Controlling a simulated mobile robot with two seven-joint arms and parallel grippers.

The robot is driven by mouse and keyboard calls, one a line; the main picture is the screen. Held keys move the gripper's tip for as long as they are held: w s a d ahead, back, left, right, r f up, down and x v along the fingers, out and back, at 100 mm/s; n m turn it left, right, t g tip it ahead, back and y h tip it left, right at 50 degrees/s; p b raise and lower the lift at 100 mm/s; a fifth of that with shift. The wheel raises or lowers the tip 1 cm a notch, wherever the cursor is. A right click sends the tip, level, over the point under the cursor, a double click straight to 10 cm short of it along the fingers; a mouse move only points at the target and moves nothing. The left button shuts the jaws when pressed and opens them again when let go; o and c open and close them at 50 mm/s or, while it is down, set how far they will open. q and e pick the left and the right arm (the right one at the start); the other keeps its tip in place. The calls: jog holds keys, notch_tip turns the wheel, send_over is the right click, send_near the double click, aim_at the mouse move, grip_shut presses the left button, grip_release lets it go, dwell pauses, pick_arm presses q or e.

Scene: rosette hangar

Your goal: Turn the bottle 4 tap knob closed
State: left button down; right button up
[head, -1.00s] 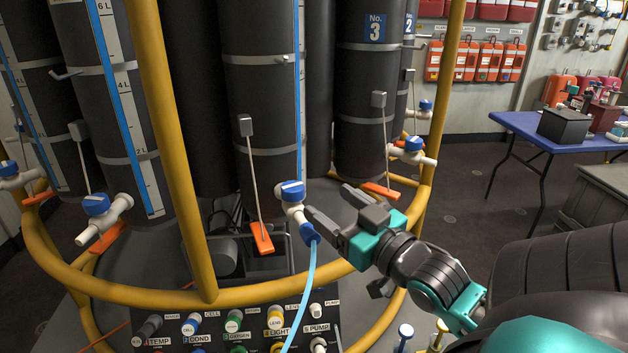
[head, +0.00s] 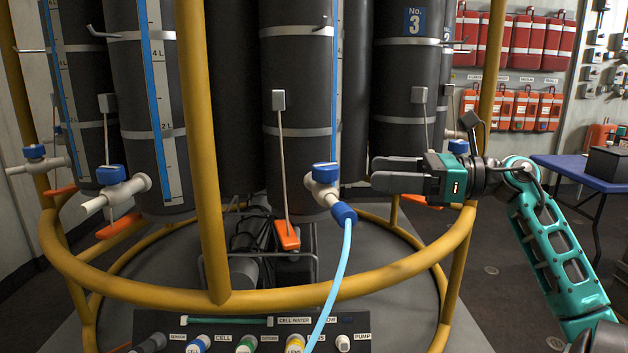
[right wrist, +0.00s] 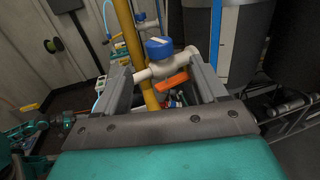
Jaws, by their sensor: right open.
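The nearest bottle (head: 298,95) is a tall dark cylinder; its number is not in view. Its white tap (head: 321,192) has a blue knob (head: 325,173) on top and a light-blue hose (head: 337,265) from its outlet. My right gripper (head: 374,175) is just right of this tap at about knob height, pointing left, open and empty. In the right wrist view a blue knob (right wrist: 160,48) on a white tap body (right wrist: 157,69) shows beyond and between the spread fingers (right wrist: 162,82). I see no finger touching the knob. My left gripper is not in view.
A yellow ring rail (head: 345,288) and yellow post (head: 203,150) surround the bottles. Another blue-knobbed tap (head: 111,175) is at left; the No. 3 bottle (head: 408,80) is at right. A connector panel (head: 250,325) is below.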

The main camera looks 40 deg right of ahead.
aim_at(314, 165)
jog(key=x, duration=1.1)
jog(key=shift+r, duration=0.1)
jog(key=shift+w+a, duration=0.45)
jog(key=shift+w, duration=0.05)
jog(key=c, duration=1)
jog(key=shift+o, duration=0.2)
jog(key=shift+m+t+h+p, duration=0.6)
jog(key=shift+m+h+p, duration=0.15)
jog(key=shift+h, duration=0.15)
jog(key=shift+d, duration=0.1)
jog(key=o, duration=1)
jog(key=shift+c, duration=0.2)
